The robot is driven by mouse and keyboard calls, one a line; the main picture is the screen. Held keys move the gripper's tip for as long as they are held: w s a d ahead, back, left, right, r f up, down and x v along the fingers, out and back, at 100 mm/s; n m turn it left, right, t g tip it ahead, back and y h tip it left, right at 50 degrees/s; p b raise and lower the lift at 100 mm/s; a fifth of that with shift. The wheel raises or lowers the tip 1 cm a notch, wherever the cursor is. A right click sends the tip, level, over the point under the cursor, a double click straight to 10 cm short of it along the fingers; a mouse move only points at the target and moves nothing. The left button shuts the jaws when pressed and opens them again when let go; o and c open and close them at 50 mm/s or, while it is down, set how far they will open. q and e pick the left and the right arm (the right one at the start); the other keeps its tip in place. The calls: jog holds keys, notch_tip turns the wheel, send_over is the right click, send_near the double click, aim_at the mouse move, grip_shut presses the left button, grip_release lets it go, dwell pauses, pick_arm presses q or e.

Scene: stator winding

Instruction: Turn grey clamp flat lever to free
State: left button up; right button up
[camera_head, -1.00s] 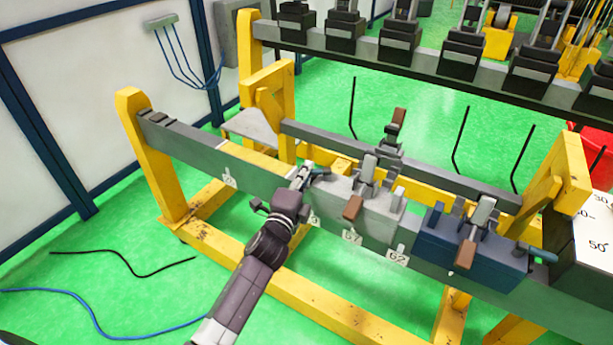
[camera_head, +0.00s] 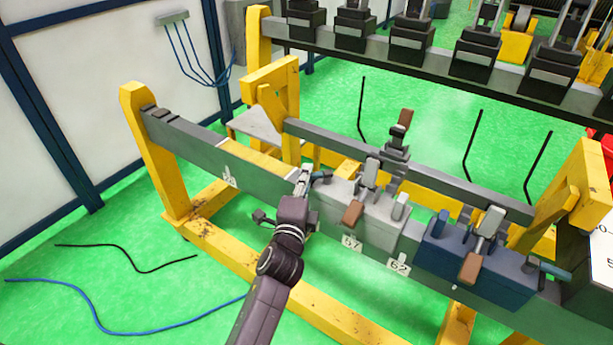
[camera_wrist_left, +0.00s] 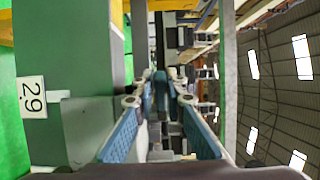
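The grey clamp (camera_head: 365,212) sits on the green-grey beam, with upright levers and a brown-tipped handle (camera_head: 352,214) on its front. A short blue-grey flat lever (camera_head: 322,175) sticks out of its left end. My left gripper (camera_head: 304,182) is at that lever's outer end, left of the clamp. In the left wrist view, the gripper (camera_wrist_left: 161,112) has its two blue-padded fingers apart. The blue-grey lever (camera_wrist_left: 161,92) shows between the far ends of the fingers; I cannot tell whether they touch it. My right gripper is not in view.
A blue clamp (camera_head: 470,258) stands right of the grey clamp on the same beam (camera_head: 260,180). A yellow frame (camera_head: 158,160) carries the beam. A row of dark clamps stands behind. The green floor at the front left holds loose cables (camera_head: 95,322).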

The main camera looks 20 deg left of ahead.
pick_arm(q)
jog(key=shift+o, duration=0.2)
jog(key=shift+s, duration=0.1)
jog(key=s, duration=0.7)
jog(key=shift+s+d, duration=0.15)
jog(key=shift+d, duration=0.15)
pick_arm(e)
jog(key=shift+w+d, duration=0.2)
